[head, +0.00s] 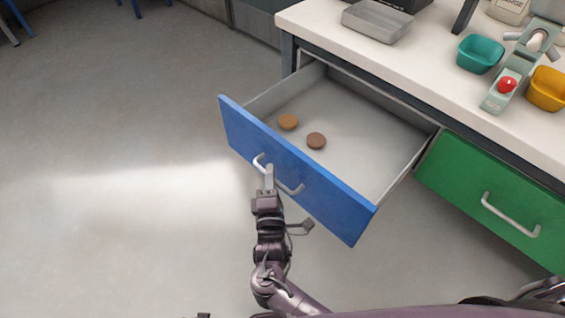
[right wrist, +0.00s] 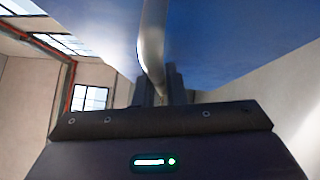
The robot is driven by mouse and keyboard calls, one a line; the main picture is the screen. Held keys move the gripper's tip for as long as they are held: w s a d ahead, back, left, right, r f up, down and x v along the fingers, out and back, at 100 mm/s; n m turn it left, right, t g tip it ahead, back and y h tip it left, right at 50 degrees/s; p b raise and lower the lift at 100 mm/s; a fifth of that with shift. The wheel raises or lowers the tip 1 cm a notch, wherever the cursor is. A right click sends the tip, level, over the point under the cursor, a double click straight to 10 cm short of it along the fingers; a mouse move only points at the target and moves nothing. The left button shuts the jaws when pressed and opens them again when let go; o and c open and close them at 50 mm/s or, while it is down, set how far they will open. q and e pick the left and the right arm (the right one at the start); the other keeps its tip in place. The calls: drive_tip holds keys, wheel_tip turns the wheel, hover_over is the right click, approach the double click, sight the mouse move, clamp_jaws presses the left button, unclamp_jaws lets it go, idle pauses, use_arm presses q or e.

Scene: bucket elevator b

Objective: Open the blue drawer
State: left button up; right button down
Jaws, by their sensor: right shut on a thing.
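The blue drawer (head: 325,197) stands pulled far out from under the white-topped bench in the head view. Its inside shows, with two small round brown discs (head: 288,121) on its floor. My right gripper (head: 269,178) is shut on the drawer's silver bar handle (head: 293,188), near the handle's left part. In the right wrist view the handle (right wrist: 152,45) runs down to between the fingers (right wrist: 160,85), in front of the blue drawer face (right wrist: 225,50).
A shut green drawer (head: 500,190) with a silver handle is to the right. On the bench top (head: 420,62) are a grey tray (head: 377,22), a teal bin (head: 480,54), a yellow bin (head: 547,90) and a device with a red button (head: 507,85).

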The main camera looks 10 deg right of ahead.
use_arm(q)
drive_tip(key=shift+s, duration=0.2)
use_arm(e)
drive_tip(key=shift+s+a, duration=0.4)
drive_tip(key=shift+a, duration=0.05)
use_arm(q)
drive_tip(key=shift+f, duration=0.1)
use_arm(e)
drive_tip(key=c, duration=1.5)
unclamp_jaws()
use_arm(q)
drive_tip(key=shift+s+a, duration=0.1)
drive_tip(key=shift+s, duration=0.15)
use_arm(e)
drive_tip(key=s+f, duration=0.1)
drive_tip(key=s, duration=0.6)
drive_tip(key=shift+s+a, duration=0.35)
drive_tip(key=shift+a, duration=0.1)
use_arm(q)
drive_tip(key=shift+w, duration=0.1)
